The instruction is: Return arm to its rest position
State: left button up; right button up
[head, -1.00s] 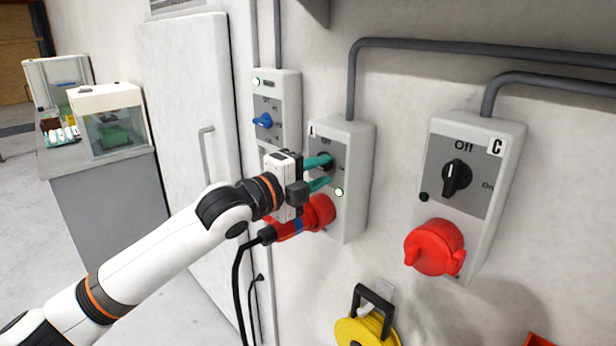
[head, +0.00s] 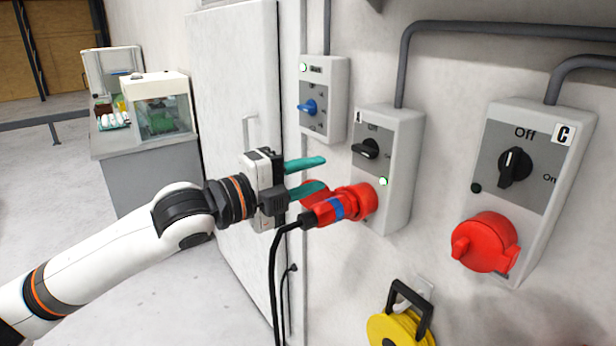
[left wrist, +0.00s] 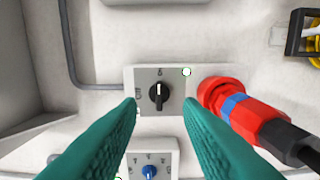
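My left gripper (head: 322,178) is open and empty, with teal fingers pointing toward the wall, left of and apart from switch box A (head: 400,190). The box's black rotary knob (head: 366,149) is turned sideways in the head view, and a green light glows on the box. The left wrist view shows the same knob (left wrist: 159,96) beyond and between my open fingertips (left wrist: 160,108), with its white mark at On. A red plug (head: 335,207) with a blue band sits in the socket under the box; its black cable hangs down. My right gripper is not in view.
Box C (head: 535,190) with a black knob and capped red socket is at the right. A box with a blue knob (head: 308,107) is farther back. A white door (head: 235,90) is behind my arm, and a yellow cable reel (head: 392,328) hangs below. Open floor lies left.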

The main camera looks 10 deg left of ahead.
pick_arm(q)
jog(key=s+f+n+g+y, duration=0.1)
jog(key=s+f+n+y, duration=0.4)
jog(key=f, duration=0.7)
jog(key=s+f+n+g+y, duration=0.1)
jog(key=s+f+n, duration=0.2)
jog(key=f+n, duration=0.7)
jog(key=s+a+f+n+g+y, duration=0.35)
jog(key=s+a+f+n, duration=0.2)
jog(key=s+f, duration=0.5)
jog(key=s+a+f+n+g+y, duration=0.35)
jog(key=s+a+f+n, duration=0.2)
jog(key=s+f, duration=0.5)
notch_tip(320, 180, down, 25)
jog(key=s+m+g, duration=0.1)
jog(key=s+g, duration=0.1)
jog(key=s+a+f, duration=0.1)
jog(key=s+f, duration=0.7)
jog(key=s+a+f, duration=0.2)
jog(key=s+f, duration=0.6)
jog(key=shift+a+g, duration=0.3)
jog(key=shift+g, duration=0.1)
